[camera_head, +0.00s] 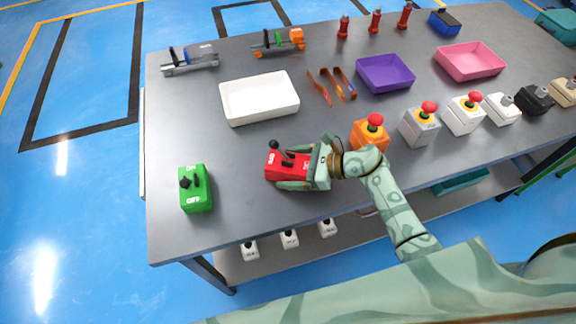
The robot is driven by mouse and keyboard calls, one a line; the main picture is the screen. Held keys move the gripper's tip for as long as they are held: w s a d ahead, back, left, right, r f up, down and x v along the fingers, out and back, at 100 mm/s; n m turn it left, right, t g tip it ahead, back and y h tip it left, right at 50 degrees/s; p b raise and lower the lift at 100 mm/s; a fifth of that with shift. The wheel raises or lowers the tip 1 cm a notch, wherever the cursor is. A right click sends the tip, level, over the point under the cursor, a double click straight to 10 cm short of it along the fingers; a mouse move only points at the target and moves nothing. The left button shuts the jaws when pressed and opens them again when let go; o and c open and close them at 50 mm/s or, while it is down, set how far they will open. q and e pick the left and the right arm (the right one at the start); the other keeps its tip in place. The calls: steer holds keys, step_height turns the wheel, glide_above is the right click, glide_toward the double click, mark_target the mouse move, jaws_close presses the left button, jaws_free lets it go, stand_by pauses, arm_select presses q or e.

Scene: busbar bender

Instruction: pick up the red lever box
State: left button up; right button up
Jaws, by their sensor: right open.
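The red lever box (275,170) stands on the grey table, with a black-knobbed lever on its top. In the head view my right gripper (289,167) reaches in from the right. Its green fingers lie along the near and far sides of the red lever box, open around it. I cannot tell whether a finger touches the box. The right part of the box is partly covered by the gripper. My left gripper does not show.
A green lever box (195,190) stands to the left on the grey table (240,215). A white tray (259,97) is behind. An orange button box (368,134) stands close by my right wrist, with a grey button box (420,125) beyond. The table between the green and red boxes is clear.

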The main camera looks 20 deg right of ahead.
mark_target(299, 162)
steer(key=c, duration=1.6)
steer(key=shift+r, duration=0.45)
steer(key=r, duration=0.1)
steer(key=r+p, duration=0.1)
steer(key=r, duration=0.1)
steer(key=shift+s+d+r, duration=0.1)
steer(key=shift+s, duration=0.25)
steer(key=s+r+p, duration=0.1)
steer(key=s+r, duration=0.2)
steer(key=s, duration=0.1)
steer(key=s+r+p, duration=0.1)
steer(key=s+r, duration=0.2)
steer(key=s, duration=0.2)
steer(key=s+r+p, duration=0.1)
steer(key=s+r, duration=0.2)
steer(key=s, duration=0.1)
steer(key=shift+s, duration=0.2)
